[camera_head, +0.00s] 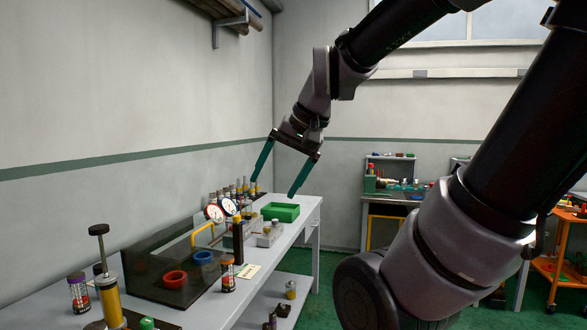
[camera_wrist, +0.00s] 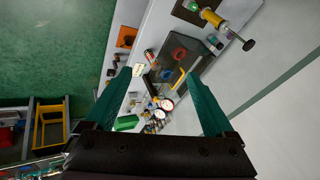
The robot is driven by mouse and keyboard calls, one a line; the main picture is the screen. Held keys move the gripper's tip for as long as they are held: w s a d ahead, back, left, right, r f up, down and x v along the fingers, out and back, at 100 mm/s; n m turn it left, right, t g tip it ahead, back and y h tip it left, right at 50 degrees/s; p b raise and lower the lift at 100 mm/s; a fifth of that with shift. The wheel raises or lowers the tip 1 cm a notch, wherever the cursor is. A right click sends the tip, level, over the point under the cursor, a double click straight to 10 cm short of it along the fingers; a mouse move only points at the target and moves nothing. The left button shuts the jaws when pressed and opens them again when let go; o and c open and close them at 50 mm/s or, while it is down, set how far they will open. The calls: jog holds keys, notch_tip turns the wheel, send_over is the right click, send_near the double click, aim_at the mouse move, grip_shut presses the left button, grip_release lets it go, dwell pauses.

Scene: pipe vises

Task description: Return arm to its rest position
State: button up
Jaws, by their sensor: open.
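My gripper (camera_head: 278,168) is in the air above the workbench in the head view, its two green fingers spread wide. It is empty. In the wrist view the open fingers (camera_wrist: 160,103) frame the bench from above, and nothing is between them at close range. My arm reaches in from the upper right of the head view, bent at the elbow, and a large part of it covers the right side of that view.
Below is a grey workbench (camera_head: 256,281) with a dark board (camera_head: 150,262) bearing a red ring (camera_head: 175,279) and a blue ring (camera_head: 203,257). Gauges (camera_head: 229,207), a green tray (camera_head: 280,211) and a yellow-bodied tool (camera_head: 110,300) stand on it. A wall shelf (camera_head: 232,20) is upper left.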

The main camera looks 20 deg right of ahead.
jog(key=d+r, duration=0.1)
jog(key=s+d+r+t+h, duration=0.1)
jog(key=d, duration=0.1)
jog(key=shift+s+t, duration=0.1)
jog(key=shift+t, duration=0.2)
dwell(2.0)
